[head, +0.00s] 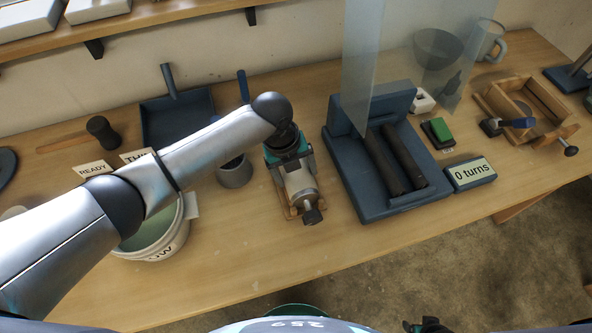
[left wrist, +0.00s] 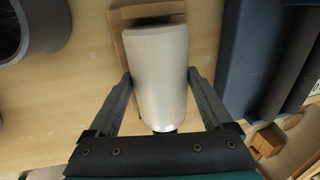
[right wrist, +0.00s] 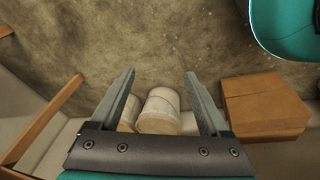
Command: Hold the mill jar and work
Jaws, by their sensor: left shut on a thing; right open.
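The mill jar (head: 300,187) is a pale silver cylinder with a dark knob at its near end. It lies on its side over a small wooden cradle (head: 291,211). My left gripper (head: 293,168) is shut across it from above; the left wrist view shows a finger on each side of the jar (left wrist: 160,60). I cannot tell whether it is clear of the cradle. The blue roller mill (head: 345,180) stands to the right, its two dark rollers (head: 396,160) bare. Its display (head: 470,173) reads "0 turns". My right gripper (right wrist: 159,75) is open and empty, over the floor.
A green switch (head: 440,131) sits right of the mill. A bucket (head: 150,245), a grey cup (head: 234,173) and a blue tray (head: 160,125) are at the left. A wooden frame (head: 545,95) stands at the far right.

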